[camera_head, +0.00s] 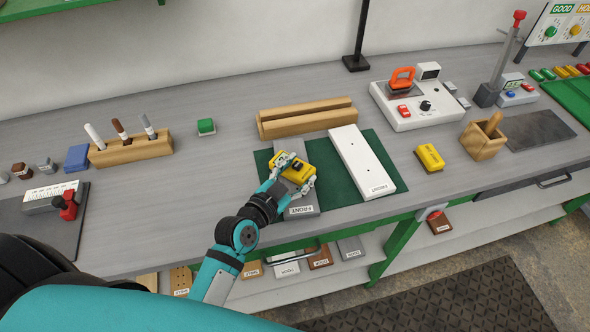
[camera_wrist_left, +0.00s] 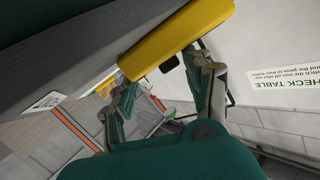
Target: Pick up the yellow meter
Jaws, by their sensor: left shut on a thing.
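The yellow meter (camera_head: 297,165) is between the fingers of my left gripper (camera_head: 295,172), over the grey board marked FRONT (camera_head: 303,205). My left gripper is shut on it; its fingers hide parts of the meter's sides. In the left wrist view the meter shows as a long yellow block (camera_wrist_left: 175,40) across the top, with my left fingers (camera_wrist_left: 165,75) at it. I cannot tell whether the meter touches the grey board. My right gripper is not in view.
A white FRONT board (camera_head: 361,160) lies beside the grey one on a green mat (camera_head: 388,155). Behind is a wooden block (camera_head: 305,119). Another yellow object (camera_head: 430,157) lies to the right, near a wooden holder (camera_head: 483,140). A pen block (camera_head: 131,150) stands left.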

